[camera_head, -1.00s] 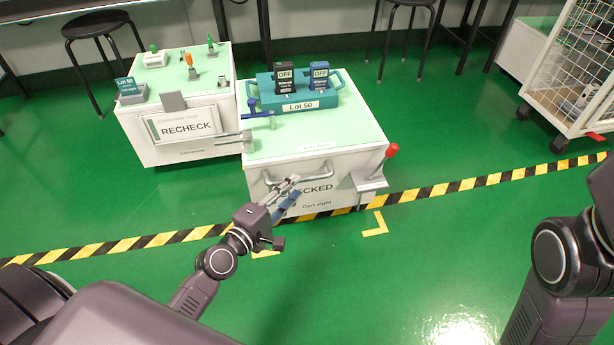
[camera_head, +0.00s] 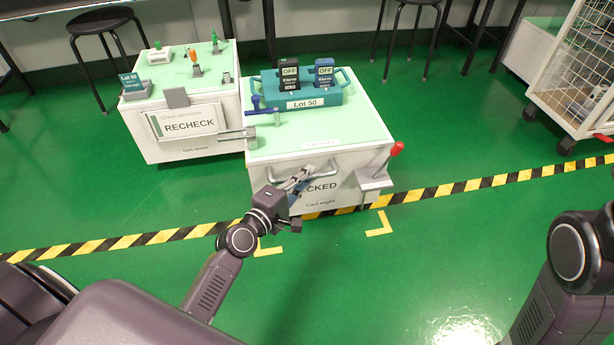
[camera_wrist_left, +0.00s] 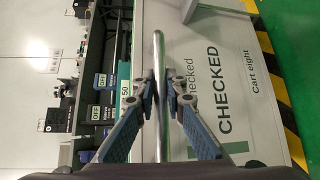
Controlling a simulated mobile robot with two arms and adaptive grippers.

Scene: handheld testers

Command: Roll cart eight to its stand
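Cart eight (camera_head: 232,171) is the white cart with a pale green top in the middle of the head view. Its front reads "CHECKED" and "Cart eight", partly covered by my gripper. My left gripper (camera_head: 301,180) is at its front handle (camera_head: 274,175). In the left wrist view, the handle bar (camera_wrist_left: 160,50) runs between the two fingers (camera_wrist_left: 161,98), close to both tips. I cannot tell whether they press on it. Yellow corner marks (camera_head: 380,231) lie on the floor before the cart. My right gripper is out of view. No stand can be made out for certain.
A RECHECK cart (camera_head: 188,147) stands close on the left. A red-knobbed lever (camera_head: 397,149) stands at cart eight's right front. A teal Lot 50 holder (camera_head: 330,100) with two testers is on top. A wire cage trolley (camera_head: 575,80) is far right. The front floor is open.

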